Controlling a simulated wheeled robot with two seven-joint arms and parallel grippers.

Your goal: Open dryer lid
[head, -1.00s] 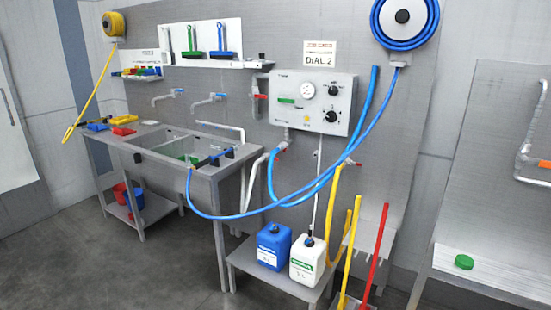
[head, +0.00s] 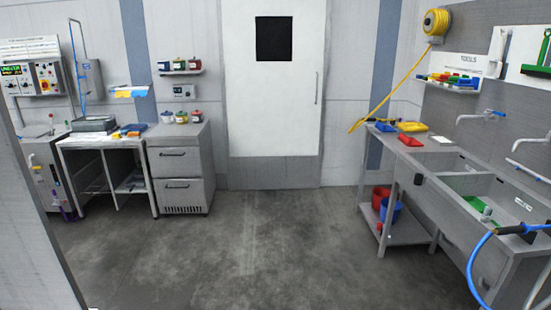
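I see no thing in the head view that I can clearly tell is the dryer or its lid. A steel machine or cabinet (head: 48,185) stands at the far left with small fittings on top, partly cut off by a grey panel edge; I cannot tell what it is. Neither of my grippers is in view.
A control panel (head: 30,73) hangs at the left wall. A work table (head: 104,142) and a drawer unit (head: 180,180) stand beside it. A white door (head: 272,120) is at the back. A sink bench (head: 465,215) lines the right. The middle floor (head: 265,245) is clear.

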